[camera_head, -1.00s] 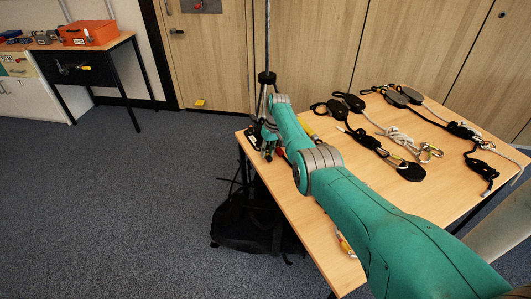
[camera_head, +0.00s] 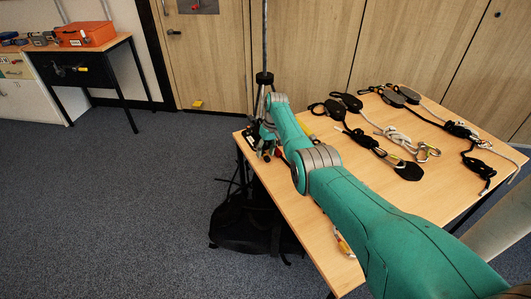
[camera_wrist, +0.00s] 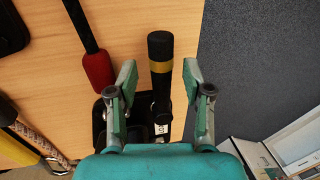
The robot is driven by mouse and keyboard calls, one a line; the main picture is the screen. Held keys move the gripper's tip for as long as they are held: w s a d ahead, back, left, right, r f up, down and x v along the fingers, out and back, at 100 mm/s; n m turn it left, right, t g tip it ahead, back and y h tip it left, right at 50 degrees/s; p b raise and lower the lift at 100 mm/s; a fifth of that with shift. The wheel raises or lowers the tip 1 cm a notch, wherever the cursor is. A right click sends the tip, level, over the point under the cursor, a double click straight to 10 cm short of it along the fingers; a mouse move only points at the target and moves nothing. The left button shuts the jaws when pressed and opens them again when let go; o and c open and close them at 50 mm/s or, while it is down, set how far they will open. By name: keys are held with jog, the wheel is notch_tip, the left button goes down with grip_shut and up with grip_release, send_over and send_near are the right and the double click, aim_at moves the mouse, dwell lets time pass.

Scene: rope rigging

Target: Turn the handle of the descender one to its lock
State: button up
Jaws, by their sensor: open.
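The descender (camera_wrist: 161,130) is a black body with a white label, partly hidden behind my gripper in the wrist view. A black handle with a yellow band (camera_wrist: 161,66) stands out from it. In the head view the black device (camera_head: 250,140) is at the left corner of the table, mostly hidden by my arm. My gripper (camera_wrist: 160,78) is open, with one finger on each side of the handle. Gaps show on both sides, so the fingers look apart from it. The lock mark cannot be made out.
A black rod with a red grip (camera_wrist: 98,70) lies left of the handle. The wooden table (camera_head: 290,205) also holds several ropes and pulleys (camera_head: 395,135) at right. A black bag (camera_head: 245,225) sits below its left edge. A vertical pole (camera_head: 265,40) rises behind the gripper.

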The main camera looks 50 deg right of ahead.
notch_tip(320, 180, up, 11)
jog(key=d, duration=0.2)
jog(key=shift+s, duration=0.35)
jog(key=shift+d, duration=0.1)
